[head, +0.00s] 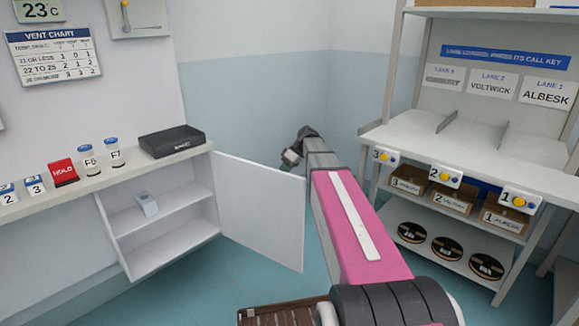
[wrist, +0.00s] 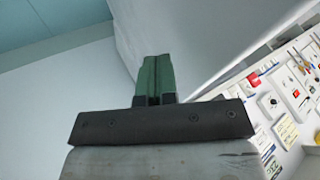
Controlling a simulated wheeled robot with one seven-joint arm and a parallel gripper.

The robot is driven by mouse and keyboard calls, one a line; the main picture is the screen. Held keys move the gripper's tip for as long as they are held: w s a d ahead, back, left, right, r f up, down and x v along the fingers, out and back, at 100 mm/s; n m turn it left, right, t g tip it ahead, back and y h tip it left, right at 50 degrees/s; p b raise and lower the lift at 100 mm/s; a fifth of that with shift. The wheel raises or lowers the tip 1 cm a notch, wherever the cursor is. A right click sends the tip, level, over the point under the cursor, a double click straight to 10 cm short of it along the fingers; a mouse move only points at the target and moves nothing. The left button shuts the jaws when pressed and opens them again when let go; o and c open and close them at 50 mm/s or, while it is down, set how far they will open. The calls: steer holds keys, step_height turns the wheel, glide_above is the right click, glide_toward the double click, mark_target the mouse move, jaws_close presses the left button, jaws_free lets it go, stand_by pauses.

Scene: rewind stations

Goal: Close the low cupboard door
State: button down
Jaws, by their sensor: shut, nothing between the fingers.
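The low cupboard door (head: 262,205) is a white panel in the head view, hinged at the right side of the low cupboard (head: 165,240) and swung wide open into the room. The cupboard's inside shows, with a shelf and a small pale box (head: 147,204) on it. My gripper (head: 292,158) is near the door's upper free corner, and whether it touches the door cannot be told. In the wrist view my gripper's green fingers (wrist: 156,75) are together with nothing between them.
A counter (head: 40,195) above the cupboard holds several bottles, a red HOLD block (head: 64,172) and a black tray (head: 172,141). At the right stands a white rack (head: 500,145) with boxes and reels.

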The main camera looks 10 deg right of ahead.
steer(key=shift+s+a, duration=0.45)
steer(key=shift+s, duration=0.1)
